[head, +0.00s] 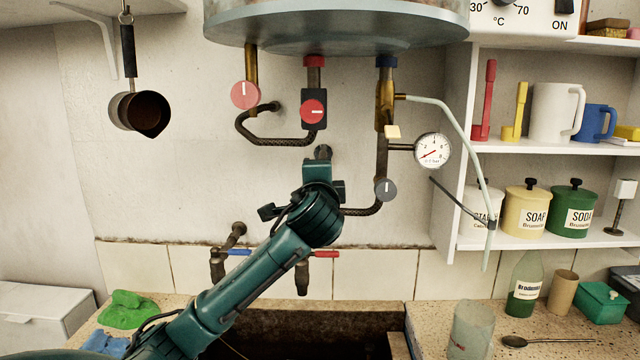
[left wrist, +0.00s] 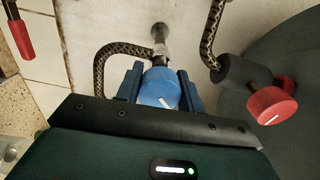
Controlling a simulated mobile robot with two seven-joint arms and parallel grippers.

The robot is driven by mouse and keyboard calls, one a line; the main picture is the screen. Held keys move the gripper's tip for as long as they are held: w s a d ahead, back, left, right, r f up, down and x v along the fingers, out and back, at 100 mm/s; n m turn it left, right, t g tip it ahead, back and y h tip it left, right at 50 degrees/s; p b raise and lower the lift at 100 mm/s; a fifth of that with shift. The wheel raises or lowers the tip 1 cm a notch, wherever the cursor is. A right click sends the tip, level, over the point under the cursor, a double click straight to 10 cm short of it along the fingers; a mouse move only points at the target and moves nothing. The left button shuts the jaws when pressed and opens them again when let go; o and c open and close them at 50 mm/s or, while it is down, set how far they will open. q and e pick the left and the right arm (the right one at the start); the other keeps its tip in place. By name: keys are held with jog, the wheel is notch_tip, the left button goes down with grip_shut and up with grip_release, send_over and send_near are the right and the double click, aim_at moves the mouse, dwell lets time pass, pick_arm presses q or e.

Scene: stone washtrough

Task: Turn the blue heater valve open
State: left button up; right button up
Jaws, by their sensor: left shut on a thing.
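The blue heater valve is a round blue knob (left wrist: 160,88) with a short white mark, slightly slanted, on its face. It shows in the left wrist view, in front of a braided hose and a metal pipe end on the wall. My left gripper (left wrist: 159,84) is shut on the knob, one finger on each side. In the head view my left gripper (head: 321,166) is at the wall below the heater (head: 335,30), and it hides the blue knob there. My right gripper is not in view.
Red knobs (head: 245,95) (head: 312,111) are just above my gripper; a grey knob (head: 386,189) and pressure gauge (head: 433,150) are to its right. Taps with a blue lever (head: 237,252) and red lever (head: 326,254) are below. A saucepan (head: 140,113) hangs at left.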

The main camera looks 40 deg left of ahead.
pick_arm(q)
jog(key=n, duration=0.4)
jog(key=shift+f+n+b, duration=0.15)
jog(key=shift+n+b, duration=0.15)
jog(key=shift+n, duration=1.9)
jog(key=o, duration=1)
jog(key=b+v, duration=0.1)
jog(key=v, duration=1.2)
jog(key=shift+b, duration=0.35)
